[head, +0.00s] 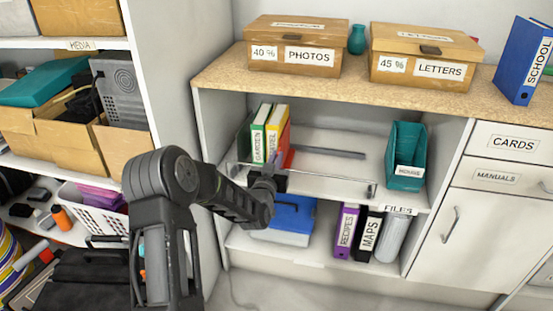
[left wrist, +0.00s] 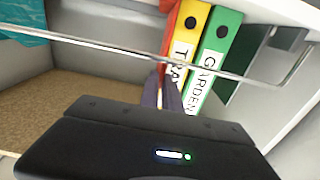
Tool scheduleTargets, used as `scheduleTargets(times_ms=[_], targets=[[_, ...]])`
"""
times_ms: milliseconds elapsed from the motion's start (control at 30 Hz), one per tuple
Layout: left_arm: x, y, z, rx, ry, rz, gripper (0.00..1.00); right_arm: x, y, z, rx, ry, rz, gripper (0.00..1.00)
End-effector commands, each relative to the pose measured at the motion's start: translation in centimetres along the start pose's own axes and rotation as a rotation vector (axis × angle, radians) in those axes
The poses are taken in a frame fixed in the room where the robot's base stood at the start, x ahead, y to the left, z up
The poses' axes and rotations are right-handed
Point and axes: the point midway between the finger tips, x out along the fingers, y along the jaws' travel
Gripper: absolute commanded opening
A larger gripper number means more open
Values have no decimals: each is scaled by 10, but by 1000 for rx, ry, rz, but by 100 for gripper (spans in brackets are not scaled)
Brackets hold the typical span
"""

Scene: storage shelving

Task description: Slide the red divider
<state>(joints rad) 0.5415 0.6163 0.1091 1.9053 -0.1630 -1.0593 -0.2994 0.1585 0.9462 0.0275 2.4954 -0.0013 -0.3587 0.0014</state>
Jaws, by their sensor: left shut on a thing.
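The red divider (head: 289,158) stands upright on the shelf, just right of the yellow binder (head: 279,130). It also shows in the left wrist view (left wrist: 170,38) beside the binders, partly hidden by my fingers. My left gripper (head: 272,165) reaches over the shelf's front rail. In the left wrist view my left gripper (left wrist: 163,90) is shut on the divider's near edge; the exact contact is hard to see. The green GARDEN binder (head: 259,128) stands left of the yellow one. My right gripper is in neither view.
A clear-fronted metal rail (head: 330,187) runs along the shelf front. A grey strip (head: 330,152) lies farther back. A teal holder (head: 406,152) stands at the shelf's right end. The shelf between divider and holder is mostly free. A blue case (head: 292,215) sits below.

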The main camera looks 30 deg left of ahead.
Motion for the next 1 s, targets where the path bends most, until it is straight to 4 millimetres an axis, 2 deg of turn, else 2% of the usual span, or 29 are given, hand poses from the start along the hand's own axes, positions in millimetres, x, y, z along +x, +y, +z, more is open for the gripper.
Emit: scheduleTargets(times_ms=[133, 333, 633, 667, 900, 1000], targets=[[1, -14, 2, 1, 3, -2, 0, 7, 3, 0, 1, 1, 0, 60], [0, -48, 1, 2, 4, -5, 0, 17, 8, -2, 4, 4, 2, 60], [0, -50, -1, 0, 1, -3, 0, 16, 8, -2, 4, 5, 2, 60], [0, -50, -1, 0, 1, -3, 9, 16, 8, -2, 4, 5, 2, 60], [0, -49, 0, 0, 0, -2, 28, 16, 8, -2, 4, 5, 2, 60], [0, -49, 0, 0, 0, -1, 29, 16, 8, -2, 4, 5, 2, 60]])
